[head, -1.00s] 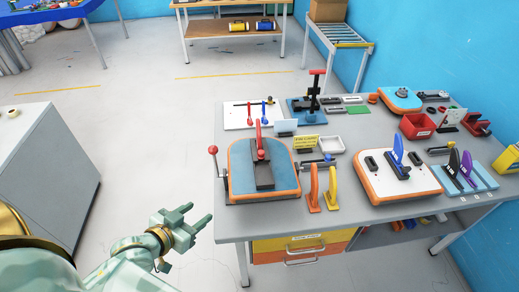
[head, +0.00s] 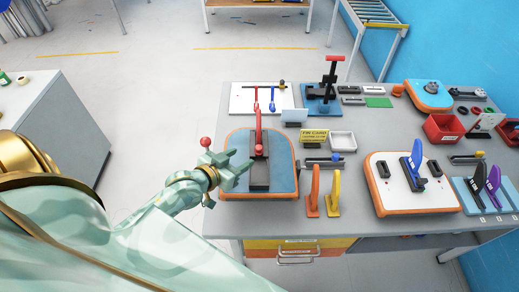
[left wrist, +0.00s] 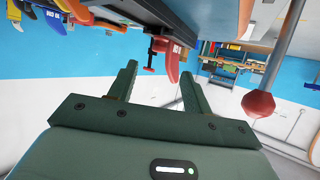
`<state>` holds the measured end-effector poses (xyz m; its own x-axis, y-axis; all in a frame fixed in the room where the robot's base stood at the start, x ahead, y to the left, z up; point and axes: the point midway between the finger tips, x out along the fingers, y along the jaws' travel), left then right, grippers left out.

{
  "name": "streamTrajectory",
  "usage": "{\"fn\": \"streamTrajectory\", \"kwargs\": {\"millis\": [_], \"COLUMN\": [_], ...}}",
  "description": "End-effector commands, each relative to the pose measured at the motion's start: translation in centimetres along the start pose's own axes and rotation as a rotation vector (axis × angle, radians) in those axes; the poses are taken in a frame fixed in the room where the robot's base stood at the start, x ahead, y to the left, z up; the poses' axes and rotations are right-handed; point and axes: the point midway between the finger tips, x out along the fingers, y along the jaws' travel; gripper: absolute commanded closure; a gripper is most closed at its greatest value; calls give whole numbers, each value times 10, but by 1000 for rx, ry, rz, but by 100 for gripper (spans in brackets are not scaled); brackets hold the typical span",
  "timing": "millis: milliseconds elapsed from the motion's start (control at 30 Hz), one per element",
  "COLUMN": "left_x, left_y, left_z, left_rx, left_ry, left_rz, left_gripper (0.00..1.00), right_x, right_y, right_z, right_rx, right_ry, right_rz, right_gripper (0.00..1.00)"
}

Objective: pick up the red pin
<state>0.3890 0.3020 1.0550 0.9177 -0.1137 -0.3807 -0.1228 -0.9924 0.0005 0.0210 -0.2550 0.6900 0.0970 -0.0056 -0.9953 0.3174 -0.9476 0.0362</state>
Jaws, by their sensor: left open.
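A slim red pin (head: 256,98) lies or stands on the white board (head: 240,110) at the back left of the workbench, beside a similar blue pin (head: 272,98). Nearer me, a tall red fin (head: 258,128) rises from the dark slot piece on the blue-and-orange board (head: 284,166). The fin also shows in the left wrist view (left wrist: 172,62), between and beyond the fingers. My left gripper (head: 241,162) is open and empty over the left part of that board, nearer me than the red pin. My right gripper is out of view.
A red ball on a rod (head: 206,142) stands at the board's left, close to my left gripper; it shows in the left wrist view (left wrist: 258,105). Orange (head: 314,192) and yellow fins (head: 333,192) stand to the right. A yellow card (head: 314,136) and white tray (head: 343,141) lie behind them.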

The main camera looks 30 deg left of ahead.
Motion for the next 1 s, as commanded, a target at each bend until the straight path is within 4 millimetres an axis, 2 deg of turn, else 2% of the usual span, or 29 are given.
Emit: {"fn": "streamTrajectory", "kwargs": {"millis": [100, 300, 533, 633, 833, 867, 1000], "left_x": [19, 36, 72, 79, 79, 79, 79], "left_y": [0, 1, 1, 1, 1, 1, 1], "left_z": [0, 2, 5, 5, 5, 5, 5], "left_rx": [0, -1, -1, 0, 1, 1, 1], "left_ry": [2, 1, 2, 1, 0, 0, 0], "left_rz": [-1, 0, 1, 1, 1, 1, 1], "left_gripper": [51, 51, 51, 51, 51, 56, 95], "right_x": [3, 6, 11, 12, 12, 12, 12], "right_y": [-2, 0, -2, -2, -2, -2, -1], "right_z": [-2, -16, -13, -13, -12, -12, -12], "right_rx": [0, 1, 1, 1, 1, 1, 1], "right_ry": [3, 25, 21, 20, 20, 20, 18], "right_rz": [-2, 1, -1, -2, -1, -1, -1], "right_gripper": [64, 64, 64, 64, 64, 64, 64]}}
